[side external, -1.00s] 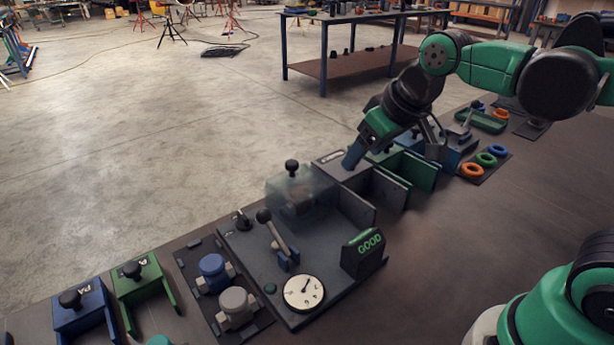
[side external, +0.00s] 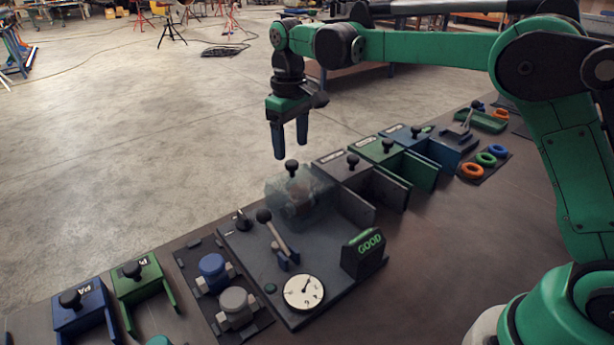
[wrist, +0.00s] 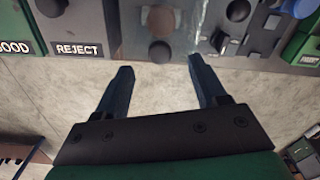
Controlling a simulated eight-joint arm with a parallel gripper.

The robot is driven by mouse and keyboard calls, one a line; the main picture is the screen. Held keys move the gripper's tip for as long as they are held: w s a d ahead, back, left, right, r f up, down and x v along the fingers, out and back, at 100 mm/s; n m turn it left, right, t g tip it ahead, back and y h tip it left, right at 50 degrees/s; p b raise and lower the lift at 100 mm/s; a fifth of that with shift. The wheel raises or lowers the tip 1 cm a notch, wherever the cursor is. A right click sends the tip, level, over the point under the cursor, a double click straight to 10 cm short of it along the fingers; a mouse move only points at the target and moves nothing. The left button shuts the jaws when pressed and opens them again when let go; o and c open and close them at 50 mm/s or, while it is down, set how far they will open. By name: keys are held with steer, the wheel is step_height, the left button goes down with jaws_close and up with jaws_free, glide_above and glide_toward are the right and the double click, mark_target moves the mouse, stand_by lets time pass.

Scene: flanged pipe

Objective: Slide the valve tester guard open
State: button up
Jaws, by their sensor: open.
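The guard (side external: 312,201) is a translucent box on the dark valve tester plate (side external: 322,257), with a black knob (side external: 291,166) on top. A brownish valve part shows blurred through it. My gripper (side external: 289,150) points down just above the knob, its two blue fingers apart and empty. In the wrist view, the knob (wrist: 160,51) lies just beyond and between the fingertips (wrist: 160,66), and a clear edge of the guard (wrist: 193,28) shows to its right. I cannot tell the exact height gap between fingertips and knob.
A lever (side external: 276,236), a dial gauge (side external: 304,292) and a lit GOOD sign (side external: 364,249) stand on the tester. Several knobbed bins (side external: 352,172) stand right of the guard. A tray with blue and grey valves (side external: 213,270) is at left.

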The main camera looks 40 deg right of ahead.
mark_target(292, 163)
steer(key=shift+f, duration=1.8)
jaws_close()
